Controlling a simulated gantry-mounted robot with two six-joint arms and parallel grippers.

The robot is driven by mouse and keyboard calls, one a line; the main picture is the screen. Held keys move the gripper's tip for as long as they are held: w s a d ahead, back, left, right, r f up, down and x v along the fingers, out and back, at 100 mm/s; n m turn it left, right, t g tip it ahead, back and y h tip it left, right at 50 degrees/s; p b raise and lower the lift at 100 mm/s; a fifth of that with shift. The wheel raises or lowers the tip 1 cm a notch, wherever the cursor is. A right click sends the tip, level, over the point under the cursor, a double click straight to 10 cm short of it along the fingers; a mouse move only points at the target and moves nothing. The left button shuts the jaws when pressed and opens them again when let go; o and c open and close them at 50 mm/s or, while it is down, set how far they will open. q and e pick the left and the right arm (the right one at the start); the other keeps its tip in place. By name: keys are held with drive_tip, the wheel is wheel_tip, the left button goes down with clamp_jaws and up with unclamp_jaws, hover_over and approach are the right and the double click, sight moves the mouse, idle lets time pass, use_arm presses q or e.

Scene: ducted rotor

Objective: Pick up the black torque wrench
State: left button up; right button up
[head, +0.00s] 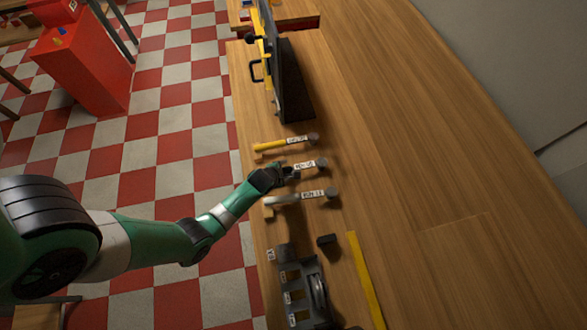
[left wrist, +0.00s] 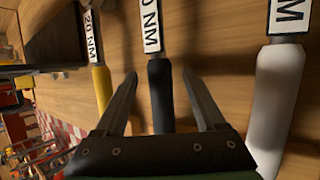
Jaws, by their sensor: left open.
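The black torque wrench (head: 318,163) lies on the wooden bench between two others in the head view. Its black handle (left wrist: 160,100) and white NM label show in the left wrist view. My left gripper (left wrist: 159,76) is open, with one finger on each side of the black handle; I cannot tell whether they touch it. In the head view my left gripper (head: 284,173) covers the wrench's handle end. My right gripper is not in view.
A yellow-handled wrench (head: 275,144) and a white-handled wrench (head: 290,199) lie on either side. A dark slotted holder (head: 298,290), a small black block (head: 326,240) and a yellow strip (head: 366,280) are nearer. A dark panel (head: 293,85) stands beyond. The bench's right side is clear.

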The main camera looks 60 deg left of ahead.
use_arm(q)
drive_tip(key=shift+c, duration=0.2)
clamp_jaws()
drive_tip(key=shift+r, duration=0.1)
